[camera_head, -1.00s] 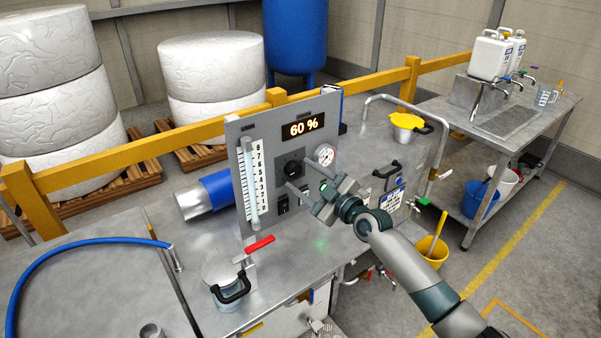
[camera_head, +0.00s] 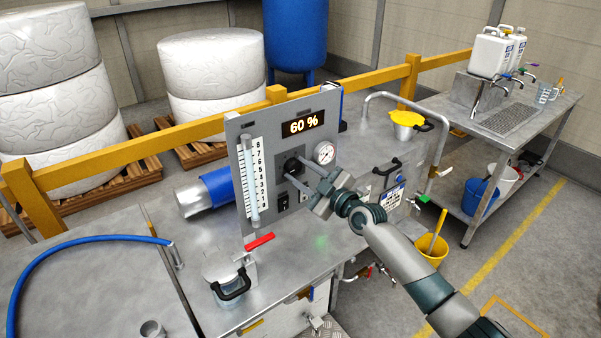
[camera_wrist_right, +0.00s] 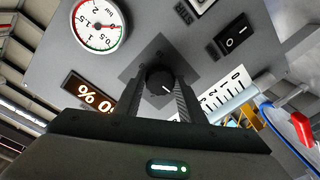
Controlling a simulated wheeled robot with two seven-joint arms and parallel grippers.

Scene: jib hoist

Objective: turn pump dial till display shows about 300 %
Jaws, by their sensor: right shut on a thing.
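The pump dial is a black round knob (camera_wrist_right: 160,80) on a dark square plate of the grey control panel (camera_head: 240,135). In the head view the knob (camera_head: 292,166) is partly behind my right gripper's fingers. The display (camera_head: 304,124) above it reads 60 %; it also shows, partly hidden, in the right wrist view (camera_wrist_right: 88,94). My right gripper (camera_head: 298,168) reaches the panel from the right. In the right wrist view its two fingers (camera_wrist_right: 160,92) stand on either side of the knob, shut on it. The left gripper is not in view.
A pressure gauge (camera_head: 324,153) sits right of the dial, and a black rocker switch (camera_head: 283,203) below it. A scaled tube (camera_head: 250,180) stands at the panel's left. A red lever (camera_head: 260,241) and a lidded pot (camera_head: 230,280) are in front on the bench.

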